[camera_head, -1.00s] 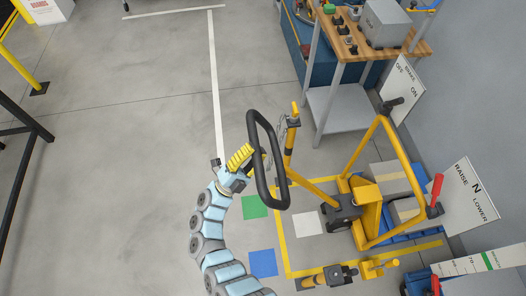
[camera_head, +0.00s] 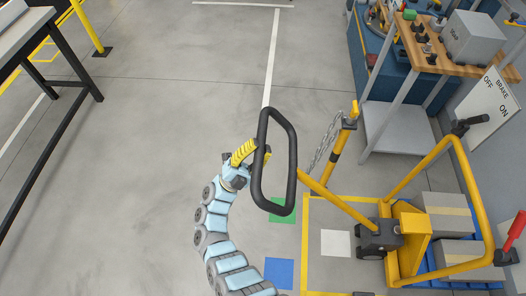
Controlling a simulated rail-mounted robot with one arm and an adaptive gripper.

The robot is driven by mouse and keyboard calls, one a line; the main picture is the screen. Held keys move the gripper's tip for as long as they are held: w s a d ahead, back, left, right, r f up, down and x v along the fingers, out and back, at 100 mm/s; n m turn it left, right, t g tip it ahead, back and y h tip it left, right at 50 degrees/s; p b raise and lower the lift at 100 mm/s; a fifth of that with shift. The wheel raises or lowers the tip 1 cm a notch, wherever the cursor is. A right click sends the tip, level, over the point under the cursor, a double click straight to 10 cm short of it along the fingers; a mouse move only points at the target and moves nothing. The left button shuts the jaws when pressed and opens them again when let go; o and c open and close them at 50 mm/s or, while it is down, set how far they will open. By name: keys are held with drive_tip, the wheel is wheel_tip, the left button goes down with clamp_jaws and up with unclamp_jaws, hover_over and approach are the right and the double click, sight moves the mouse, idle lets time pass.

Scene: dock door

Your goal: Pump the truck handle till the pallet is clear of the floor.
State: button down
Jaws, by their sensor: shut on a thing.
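The yellow pallet truck (camera_head: 408,240) stands at the lower right. Its black loop handle (camera_head: 292,165) sits at the end of a yellow tiller bar that slants up and left. My gripper (camera_head: 260,156), with yellow ribbed fingers, is shut on the left side of the loop. The blue pallet (camera_head: 429,284) under the grey boxes (camera_head: 448,214) shows only in part behind the truck's frame. I cannot tell whether it touches the floor.
Yellow tape (camera_head: 305,243) outlines a floor bay. A yellow post with a chain (camera_head: 340,140) stands behind the tiller. A wooden workbench (camera_head: 440,55) is at the upper right, a dark-framed table (camera_head: 45,75) at the left. The middle floor is clear.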

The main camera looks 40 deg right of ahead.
drive_tip(key=shift+w+a+f+b, duration=0.3)
drive_tip(key=shift+w+f+b, duration=0.1)
drive_tip(key=shift+f+b, duration=0.05)
drive_tip(key=c, duration=0.8)
unclamp_jaws()
drive_tip(key=shift+r, duration=5.05)
